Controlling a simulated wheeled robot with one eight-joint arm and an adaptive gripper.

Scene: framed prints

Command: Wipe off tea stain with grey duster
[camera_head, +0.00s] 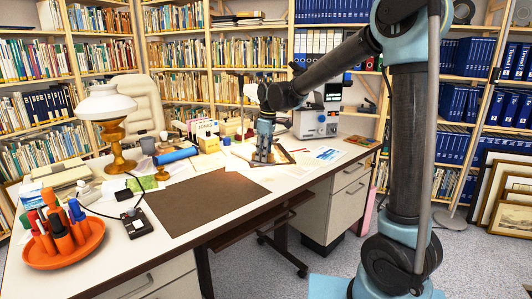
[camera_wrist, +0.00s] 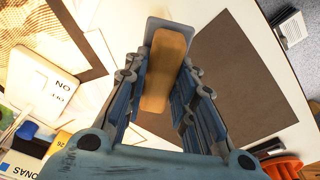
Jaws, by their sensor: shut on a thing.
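My gripper (camera_head: 263,157) is over the white desk (camera_head: 305,178), near its far right part. In the wrist view my gripper (camera_wrist: 160,68) is shut on the grey duster (camera_wrist: 165,72), which has a tan wooden-looking back and a grey edge at its far end. The blue-grey fingers lie along both sides of it. I cannot tell whether the duster touches the desk. In the head view the duster is mostly hidden by the gripper. I cannot make out a tea stain in either view.
A brown desk mat (camera_head: 205,203) lies left of the gripper and a framed piece (camera_head: 287,157) lies by it. A white machine (camera_head: 317,118) stands behind right. A lamp (camera_head: 108,118), blue roll (camera_head: 176,155) and orange pen tray (camera_head: 65,248) are left. The mat is mostly clear.

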